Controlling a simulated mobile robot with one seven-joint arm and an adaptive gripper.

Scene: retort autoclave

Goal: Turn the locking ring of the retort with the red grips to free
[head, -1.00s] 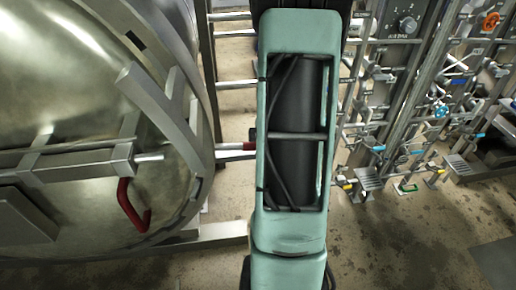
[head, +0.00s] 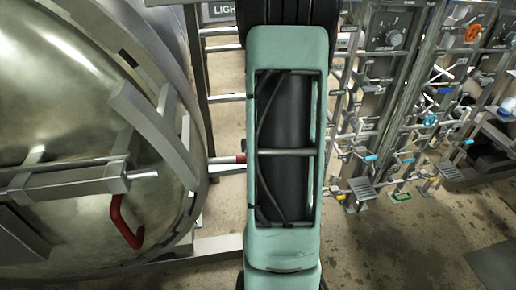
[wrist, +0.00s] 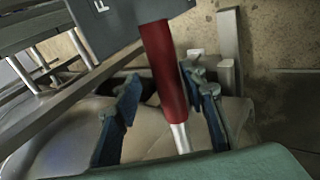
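The retort (head: 62,100) is a large round steel vessel at the left of the head view, with a heavy locking ring (head: 150,118) around its door. A bent red grip (head: 121,222) hangs on the door side. A straight bar with a red end (head: 241,158) sticks out to the right, partly hidden behind my arm. In the wrist view, a red grip (wrist: 164,68) on a silver rod (wrist: 181,138) runs between the two blue fingers of my gripper (wrist: 165,105). The fingers are apart, with a clear gap on the left and a smaller one on the right.
A dark panel with a white letter (wrist: 115,20) lies close above the grip in the wrist view. Pipework with valves and an orange handwheel (head: 473,33) stands at the right of the head view.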

